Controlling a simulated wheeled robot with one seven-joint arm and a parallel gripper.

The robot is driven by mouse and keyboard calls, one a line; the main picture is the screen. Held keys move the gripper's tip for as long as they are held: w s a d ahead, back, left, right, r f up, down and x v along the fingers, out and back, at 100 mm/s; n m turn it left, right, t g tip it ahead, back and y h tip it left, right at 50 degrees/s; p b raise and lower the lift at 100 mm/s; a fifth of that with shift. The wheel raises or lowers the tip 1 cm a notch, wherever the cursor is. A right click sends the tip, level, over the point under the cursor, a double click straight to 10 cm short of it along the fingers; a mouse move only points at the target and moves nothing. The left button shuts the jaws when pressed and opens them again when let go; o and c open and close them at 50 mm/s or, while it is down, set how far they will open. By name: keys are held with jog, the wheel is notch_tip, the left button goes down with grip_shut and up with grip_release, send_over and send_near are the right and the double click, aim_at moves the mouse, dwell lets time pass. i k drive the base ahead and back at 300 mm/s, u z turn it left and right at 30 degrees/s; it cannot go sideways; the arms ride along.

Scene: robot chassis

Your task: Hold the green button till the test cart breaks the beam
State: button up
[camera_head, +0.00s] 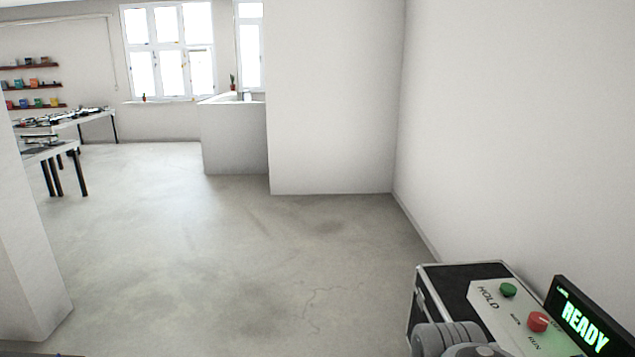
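The green button (508,290) sits on a pale control panel (482,301) at the lower right, beside the word HOLD. A red button (538,321) is on the same panel, nearer to me. A black display (587,318) to the right of the panel reads READY in green letters. Grey rounded links of my arm show at the bottom edge, in front of the panel's near left part. My gripper is not in view. No test cart and no beam can be made out.
The panel rests on a black case (465,272) with metal edges, close to the right wall (520,130). A white pillar (25,240) stands at the left. Tables (50,150) stand at the far left. The concrete floor (230,260) between is clear.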

aim_at(507, 290)
jog(key=u, duration=0.05)
jog(key=k, duration=1.05)
jog(key=z, duration=1.1)
jog(key=i, duration=0.3)
jog(key=u, duration=1)
jog(key=i, duration=0.7)
jog(key=u, duration=0.55)
jog(key=i, duration=0.85)
jog(key=z, duration=0.6)
jog(key=i, duration=0.6)
jog(key=z, duration=0.5)
